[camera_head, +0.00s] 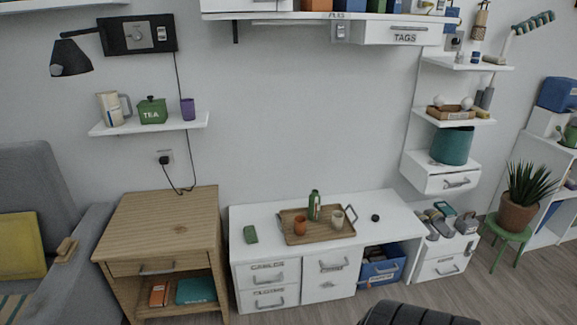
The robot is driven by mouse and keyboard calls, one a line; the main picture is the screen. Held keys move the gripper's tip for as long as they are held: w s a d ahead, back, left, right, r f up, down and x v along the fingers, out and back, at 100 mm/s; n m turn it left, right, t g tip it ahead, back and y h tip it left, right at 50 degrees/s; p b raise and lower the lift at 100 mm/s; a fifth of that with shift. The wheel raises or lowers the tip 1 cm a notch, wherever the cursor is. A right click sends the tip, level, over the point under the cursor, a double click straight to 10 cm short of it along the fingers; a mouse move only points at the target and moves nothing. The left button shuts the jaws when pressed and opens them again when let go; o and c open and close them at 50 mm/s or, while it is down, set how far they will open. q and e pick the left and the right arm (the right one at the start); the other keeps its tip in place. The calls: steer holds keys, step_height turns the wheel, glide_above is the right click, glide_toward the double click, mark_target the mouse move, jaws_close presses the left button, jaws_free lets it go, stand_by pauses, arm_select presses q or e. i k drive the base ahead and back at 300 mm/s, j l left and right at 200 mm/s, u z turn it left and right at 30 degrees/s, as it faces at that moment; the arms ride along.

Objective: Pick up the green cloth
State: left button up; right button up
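A small green item (250,234), which looks like the folded green cloth, lies on the left part of the white desk top (265,217). It is left of the wooden tray and apart from it. It is small in this view, so its folds cannot be made out. Neither of my grippers is in view.
The wooden tray (318,239) holds a green bottle (314,206), an orange cup (300,225) and a pale mug (338,219). A small black round thing (375,218) lies right of it. A wooden cabinet (160,225) stands left of the desk. A dark ribbed shape (415,314) shows at the bottom edge.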

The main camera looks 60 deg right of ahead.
mark_target(250, 232)
steer(key=z, duration=1.5)
